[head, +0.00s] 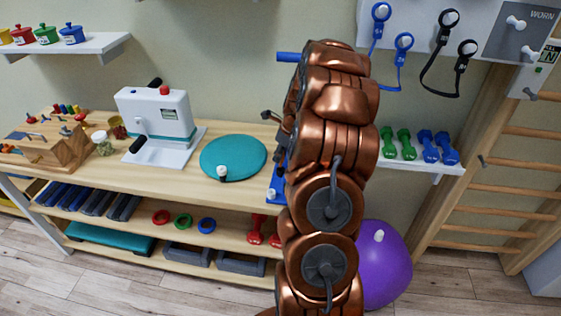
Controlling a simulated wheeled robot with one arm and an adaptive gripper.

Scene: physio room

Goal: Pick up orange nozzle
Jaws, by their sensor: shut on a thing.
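I cannot make out an orange nozzle anywhere in the head view. My copper arm stands upright in the middle and covers the right end of the bench. My gripper (273,123) is mostly hidden behind the arm; only small dark parts of it seem to show at the arm's left edge, above the bench. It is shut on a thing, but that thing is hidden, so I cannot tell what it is.
The wooden bench (165,183) holds a white machine (165,112), a turquoise disc (235,156) and a blue item (277,188) partly behind my arm. Green and blue dumbbells (437,147) lie on a right shelf. A purple ball (388,268) and wall bars (465,200) stand right.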

